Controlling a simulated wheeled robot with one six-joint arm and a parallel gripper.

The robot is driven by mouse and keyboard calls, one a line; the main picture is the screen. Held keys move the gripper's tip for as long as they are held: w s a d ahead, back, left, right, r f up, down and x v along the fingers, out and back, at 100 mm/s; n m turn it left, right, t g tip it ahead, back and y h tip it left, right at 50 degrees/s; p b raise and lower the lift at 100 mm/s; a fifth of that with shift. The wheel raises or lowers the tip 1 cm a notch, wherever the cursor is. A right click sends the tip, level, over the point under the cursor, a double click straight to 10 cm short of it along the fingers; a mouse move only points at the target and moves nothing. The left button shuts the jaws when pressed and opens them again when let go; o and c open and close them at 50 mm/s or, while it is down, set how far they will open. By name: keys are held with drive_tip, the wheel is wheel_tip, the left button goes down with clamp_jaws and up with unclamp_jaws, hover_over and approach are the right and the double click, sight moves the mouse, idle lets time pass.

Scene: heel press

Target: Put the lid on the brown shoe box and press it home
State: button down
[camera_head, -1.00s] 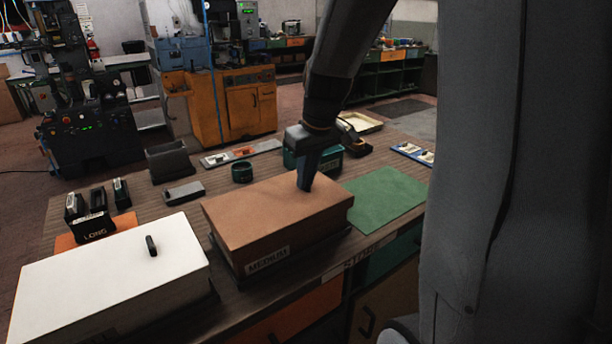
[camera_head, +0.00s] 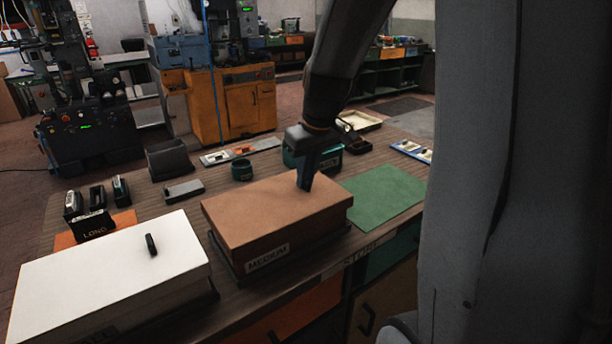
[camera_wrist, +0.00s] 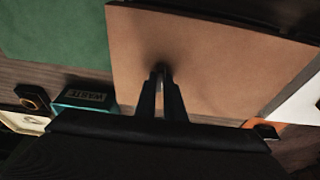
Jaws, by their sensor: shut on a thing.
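The brown shoe box (camera_head: 280,243), labelled MEDIUM, stands on a dark base on the bench. Its brown lid (camera_head: 265,207) lies over the top. The lid looks level and close to the box, but I cannot tell whether it is fully seated. My gripper (camera_head: 304,188) points down at the lid's far right part, its fingers close together. In the wrist view my gripper (camera_wrist: 160,72) meets the lid (camera_wrist: 215,65) at a small dark spot, with the fingers hiding whatever they hold, probably the lid's knob.
A white-lidded box (camera_head: 100,275) with a dark knob stands at left. A green mat (camera_head: 385,195) lies bare at right. Behind are a teal bin (camera_head: 328,160), a dark green round pot (camera_head: 242,169), and black holders on an orange mat (camera_head: 122,222).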

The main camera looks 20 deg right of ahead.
drive_tip(key=shift+s+f, duration=0.1)
drive_tip(key=shift+f, duration=0.05)
drive_tip(key=c, duration=1.8)
unclamp_jaws()
drive_tip(key=shift+a, duration=0.1)
drive_tip(key=shift+o, duration=0.6)
drive_tip(key=o, duration=0.4)
drive_tip(key=shift+r+p, duration=2.9)
drive_tip(key=shift+r, duration=0.7)
